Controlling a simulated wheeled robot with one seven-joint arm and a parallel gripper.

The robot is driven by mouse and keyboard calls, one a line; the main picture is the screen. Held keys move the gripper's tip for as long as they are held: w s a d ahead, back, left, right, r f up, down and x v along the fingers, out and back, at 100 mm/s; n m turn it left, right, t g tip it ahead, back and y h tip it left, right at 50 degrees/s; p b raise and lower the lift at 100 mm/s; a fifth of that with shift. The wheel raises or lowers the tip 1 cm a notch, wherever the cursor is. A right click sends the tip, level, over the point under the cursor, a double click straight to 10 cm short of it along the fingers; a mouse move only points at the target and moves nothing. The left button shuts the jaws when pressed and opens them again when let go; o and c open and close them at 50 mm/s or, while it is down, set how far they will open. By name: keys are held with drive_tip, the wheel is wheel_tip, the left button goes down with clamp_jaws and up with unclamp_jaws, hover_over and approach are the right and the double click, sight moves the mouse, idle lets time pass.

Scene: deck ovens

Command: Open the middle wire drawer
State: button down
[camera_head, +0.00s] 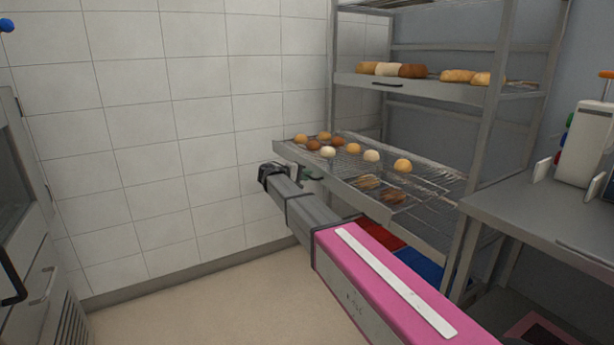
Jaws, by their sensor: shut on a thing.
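The middle wire drawer (345,182) is on the metal rack and stands well out past the rack's front posts. Its grey front panel faces my arm, and its wire floor carries several round buns. My arm reaches in from the lower right, with its wrist bent at the panel's left part. My gripper (309,176) is at the front panel and is shut on the drawer's handle. The fingertips and handle are small, dark and partly hidden by my wrist, so the exact grip is unclear.
An upper shelf drawer (430,87) with a dark handle holds loaves. Red (378,234) and blue (420,268) bins lie below. A grey table (545,215) with a white device (585,145) stands right. An oven (25,210) is at left. Floor between is clear.

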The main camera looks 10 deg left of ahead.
drive_tip(key=c, duration=1.2)
unclamp_jaws()
drive_tip(key=shift+a, duration=0.1)
drive_tip(key=v, duration=1)
drive_tip(key=shift+s+a, duration=0.2)
drive_tip(key=shift+a, duration=0.05)
